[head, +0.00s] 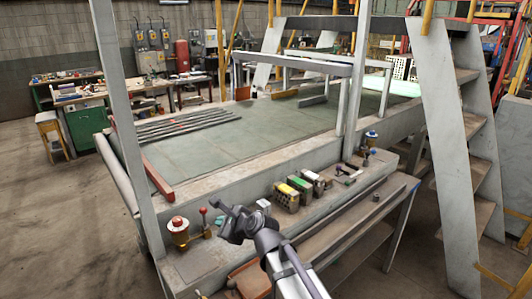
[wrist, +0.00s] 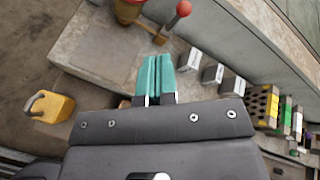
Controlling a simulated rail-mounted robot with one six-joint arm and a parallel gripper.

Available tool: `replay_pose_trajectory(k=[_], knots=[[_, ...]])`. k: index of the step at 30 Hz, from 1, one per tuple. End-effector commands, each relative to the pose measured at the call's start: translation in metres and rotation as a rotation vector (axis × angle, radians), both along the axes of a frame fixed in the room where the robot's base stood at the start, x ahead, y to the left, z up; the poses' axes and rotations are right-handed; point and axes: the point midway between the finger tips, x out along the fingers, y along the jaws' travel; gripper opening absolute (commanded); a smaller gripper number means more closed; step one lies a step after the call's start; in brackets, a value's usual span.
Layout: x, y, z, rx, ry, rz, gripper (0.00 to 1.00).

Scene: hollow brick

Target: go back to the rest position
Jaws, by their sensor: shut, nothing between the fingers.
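My gripper (head: 226,213) is over the near ledge of the large workbench in the head view, at the end of my raised arm. In the wrist view its two teal fingers (wrist: 155,76) are pressed together with nothing between them. Perforated hollow bricks stand in a row on the ledge, to the right of my gripper: one with a yellow top (head: 286,192), one green (head: 300,184), one white (head: 313,177). The bricks also show at the right edge of the wrist view, yellow nearest (wrist: 262,106). My gripper is apart from them.
A red-knobbed lever (head: 203,212) and a red-topped yellow device (head: 178,230) stand left of my gripper. Several small pale blocks (wrist: 213,73) lie between the lever and bricks. Grey uprights (head: 118,110) and a ladder (head: 450,150) flank the bench. The green bench top (head: 220,150) is mostly clear.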

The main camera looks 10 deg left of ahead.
Motion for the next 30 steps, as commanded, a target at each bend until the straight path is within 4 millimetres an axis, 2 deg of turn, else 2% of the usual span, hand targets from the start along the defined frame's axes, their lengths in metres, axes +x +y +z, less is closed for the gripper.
replay_pose_trajectory(k=[1,2,3,5,6,8,9,12,15,17,19,30], knots=[[-0.020,-0.009,-0.014,-0.190,-0.112,0.163,0.00],[-0.030,-0.021,-0.025,-0.324,-0.189,0.279,0.00],[-0.043,-0.042,-0.039,-0.497,-0.283,0.444,0.00],[-0.062,-0.087,-0.059,-0.738,-0.392,0.703,0.00],[-0.075,-0.123,-0.071,-0.879,-0.440,0.887,0.00],[-0.096,-0.179,-0.084,-1.032,-0.463,1.140,0.00],[-0.109,-0.215,-0.089,-1.098,-0.452,1.282,0.00],[-0.140,-0.291,-0.094,-1.171,-0.357,1.492,0.00],[-0.155,-0.343,-0.095,-1.202,-0.240,1.460,0.00],[-0.156,-0.359,-0.095,-1.200,-0.217,1.422,0.00],[-0.154,-0.367,-0.095,-1.199,-0.206,1.404,0.00],[-0.153,-0.366,-0.095,-1.198,-0.208,1.401,0.00]])
